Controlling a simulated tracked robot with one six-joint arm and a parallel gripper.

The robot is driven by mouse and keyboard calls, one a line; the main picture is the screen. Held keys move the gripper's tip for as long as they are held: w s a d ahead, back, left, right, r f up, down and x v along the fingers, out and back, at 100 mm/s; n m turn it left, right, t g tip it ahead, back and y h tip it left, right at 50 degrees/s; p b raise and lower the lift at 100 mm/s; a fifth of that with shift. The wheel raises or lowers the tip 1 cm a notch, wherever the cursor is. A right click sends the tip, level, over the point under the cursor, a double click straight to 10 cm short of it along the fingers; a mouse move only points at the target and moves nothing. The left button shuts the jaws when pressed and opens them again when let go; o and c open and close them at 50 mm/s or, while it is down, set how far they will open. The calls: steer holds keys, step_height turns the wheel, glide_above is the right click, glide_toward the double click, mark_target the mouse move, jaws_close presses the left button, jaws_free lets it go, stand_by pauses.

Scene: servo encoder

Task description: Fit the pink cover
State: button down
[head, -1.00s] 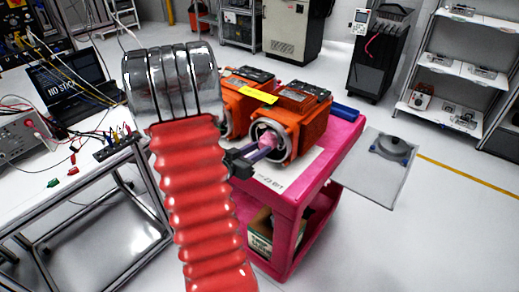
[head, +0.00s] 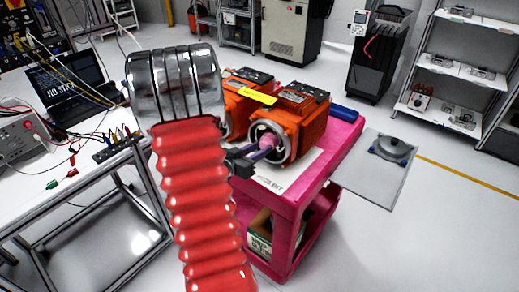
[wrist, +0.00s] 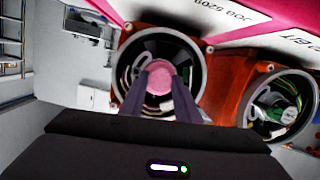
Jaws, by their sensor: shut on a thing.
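The pink cover (wrist: 159,78) is between my two dark fingertips in the wrist view. My gripper (head: 257,153) is shut on it. The cover also shows in the head view (head: 268,142), at the round open end of the front orange servo motor (head: 305,130). In the wrist view the cover lies in front of the middle of that motor's round opening (wrist: 195,58). I cannot tell whether it touches anything inside. A second orange motor (head: 233,107) stands beside it, partly hidden by my arm; its open end (wrist: 282,106) shows circuitry in the wrist view.
The motors stand on a pink cart (head: 335,160) with a white printed sheet (head: 285,180). A blue object (head: 344,113) lies at the cart's back edge. A workbench (head: 70,185) with instruments stands left, and a grey plate (head: 375,175) is at right.

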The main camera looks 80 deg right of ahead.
stand_by(0.5)
steer(key=c, duration=1.3)
jaws_free()
steer(key=shift+o, duration=0.2)
steer(key=shift+c, duration=0.2)
steer(key=shift+w, duration=0.15)
steer(key=shift+w+a, duration=0.15)
steer(key=shift+a, duration=0.15)
steer(key=shift+v, duration=0.85)
steer(key=shift+f, duration=0.1)
steer(key=shift+f+v, duration=0.25)
steer(key=shift+v, duration=1)
steer(key=shift+f+v, duration=0.2)
steer(key=shift+v, duration=1.05)
